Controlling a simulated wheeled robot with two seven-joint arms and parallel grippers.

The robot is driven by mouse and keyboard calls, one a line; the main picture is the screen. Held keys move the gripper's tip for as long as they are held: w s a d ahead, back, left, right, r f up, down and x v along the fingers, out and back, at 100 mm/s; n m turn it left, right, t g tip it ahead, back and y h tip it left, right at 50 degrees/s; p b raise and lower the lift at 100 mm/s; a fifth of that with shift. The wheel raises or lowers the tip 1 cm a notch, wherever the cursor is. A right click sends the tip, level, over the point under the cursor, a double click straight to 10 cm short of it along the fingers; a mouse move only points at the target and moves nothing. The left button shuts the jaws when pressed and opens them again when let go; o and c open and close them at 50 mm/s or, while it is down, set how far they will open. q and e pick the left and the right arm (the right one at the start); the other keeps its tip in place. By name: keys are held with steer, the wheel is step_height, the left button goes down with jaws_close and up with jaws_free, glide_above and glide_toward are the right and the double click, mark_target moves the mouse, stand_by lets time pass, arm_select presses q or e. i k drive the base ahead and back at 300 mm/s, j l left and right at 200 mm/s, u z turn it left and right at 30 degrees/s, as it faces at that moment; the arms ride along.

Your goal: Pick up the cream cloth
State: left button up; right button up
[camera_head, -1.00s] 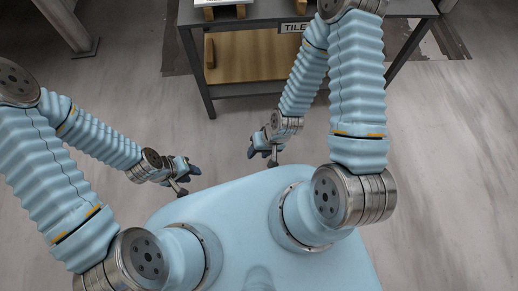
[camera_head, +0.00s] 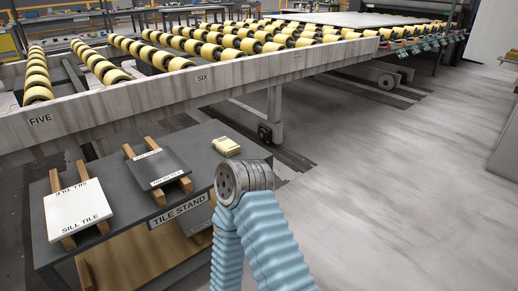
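The cream cloth (camera_head: 226,146) is a small folded pale-yellow pad. It lies on the dark top of the tile stand (camera_head: 118,170), near its far right corner. One of my blue ribbed arms rises just in front of it, its metal joint close below the cloth in the picture. Neither of my grippers is in view now.
A white sill tile (camera_head: 78,208) and a dark tile (camera_head: 158,168) rest on wooden strips on the stand. Behind runs a long roller conveyor (camera_head: 190,88) with yellow rollers. The floor (camera_head: 400,190) to the right is clear.

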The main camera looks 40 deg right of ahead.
mark_target(224, 145)
steer(key=z, duration=2.5)
steer(key=u, duration=1.95)
steer(key=l+u, duration=0.45)
steer(key=l, duration=0.25)
steer(key=l+u, duration=0.45)
steer(key=l, duration=0.25)
